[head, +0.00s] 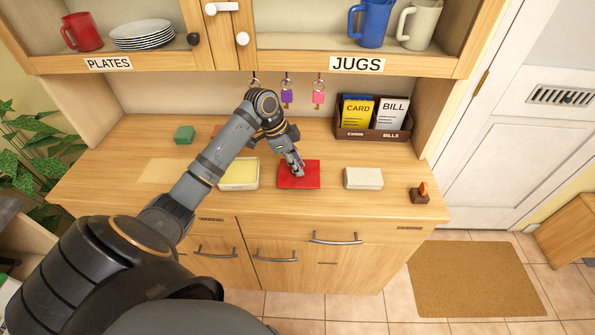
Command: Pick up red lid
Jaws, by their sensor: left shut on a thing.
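The red lid (291,182) is a flat red square in the middle of the wooden counter. My left gripper (299,172) points down at it from above and is shut on it near its middle. The fingers hide a small part of the lid. I cannot tell whether the lid rests on the counter or is slightly raised. My right gripper is not in view.
A pale yellow-topped container (239,174) is left of the lid, and a white block (363,178) is right of it. A brown holder (420,194), a green block (184,134) and a card box (373,131) also stand on the counter (330,205). Keys (287,93) hang behind.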

